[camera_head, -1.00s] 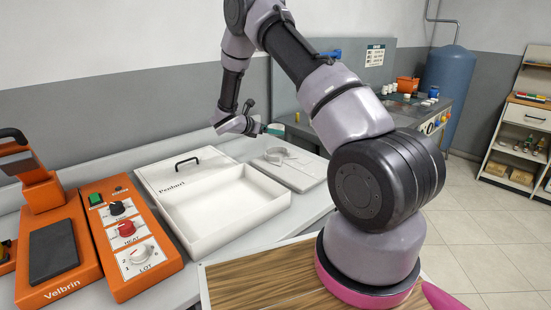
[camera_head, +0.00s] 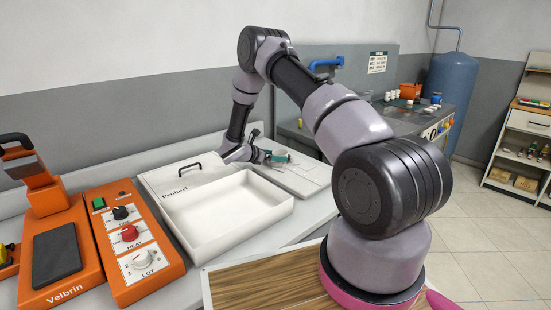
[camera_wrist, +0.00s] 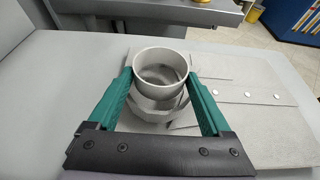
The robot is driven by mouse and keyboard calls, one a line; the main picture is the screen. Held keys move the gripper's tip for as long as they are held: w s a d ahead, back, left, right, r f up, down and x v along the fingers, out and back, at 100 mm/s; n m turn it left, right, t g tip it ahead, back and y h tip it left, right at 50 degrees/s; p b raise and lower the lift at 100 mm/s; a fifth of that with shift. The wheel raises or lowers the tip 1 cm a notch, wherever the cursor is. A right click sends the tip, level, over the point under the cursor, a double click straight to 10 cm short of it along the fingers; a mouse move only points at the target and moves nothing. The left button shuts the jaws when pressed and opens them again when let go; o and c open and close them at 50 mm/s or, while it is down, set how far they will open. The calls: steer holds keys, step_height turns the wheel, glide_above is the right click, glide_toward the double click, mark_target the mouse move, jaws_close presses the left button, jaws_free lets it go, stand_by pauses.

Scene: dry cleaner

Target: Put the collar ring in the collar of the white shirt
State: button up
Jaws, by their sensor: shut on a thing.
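The white shirt (camera_head: 308,177) lies folded flat on the table, with several buttons down its front in the wrist view (camera_wrist: 262,94). Its standing collar (camera_wrist: 156,116) is an upright faceted band. The collar ring (camera_wrist: 163,91) is a pale round ring, upright between the two green fingers. My gripper (camera_wrist: 163,82) is shut on the ring from both sides. The ring's top stands above the collar. Its lower edge is hidden, so I cannot tell how deep it sits within the band. In the head view my gripper (camera_head: 277,156) is at the shirt's far left end; the ring is not clear there.
A white open box (camera_head: 228,212) lies left of the shirt, with its lettered lid (camera_head: 170,183) behind it. An orange press (camera_head: 60,240) and control box (camera_head: 130,232) stand further left. A grey sink counter (camera_head: 400,120) is behind.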

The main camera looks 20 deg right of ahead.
steer(key=shift+s+a+f, duration=0.1)
steer(key=shift+s+f, duration=0.05)
steer(key=shift+f, duration=0.35)
steer(key=shift+s+a+f, duration=0.1)
steer(key=shift+f, duration=0.5)
steer(key=o, duration=1.1)
steer(key=shift+r, duration=0.35)
steer(key=r+v, duration=0.1)
steer(key=v, duration=1)
steer(key=s+d+r+m+g+y, duration=0.25)
steer(key=s+r+m, duration=0.4)
steer(key=r, duration=0.45)
steer(key=s+d+r+m+g+y, duration=0.2)
steer(key=s+d+r+m+y, duration=0.15)
steer(key=s+r+m, duration=0.55)
steer(key=s+a+r+m+t+y, duration=0.1)
steer(key=s+r+m+t+y, duration=0.1)
steer(key=s+r, duration=0.3)
steer(key=s+a+r+m+t+y, duration=0.2)
steer(key=s+r+m, duration=0.3)
steer(key=s, duration=0.3)
steer(key=s+a+r+m+t+y, duration=0.2)
steer(key=s+r+m+y, duration=0.2)
steer(key=s+r, duration=0.2)
steer(key=shift+s+a+r+y, duration=0.1)
steer(key=shift+s+y, duration=0.05)
steer(key=shift+s, duration=0.3)
steer(key=shift+s+r+y, duration=0.1)
steer(key=shift+s+y, duration=0.05)
steer(key=shift+s, duration=0.3)
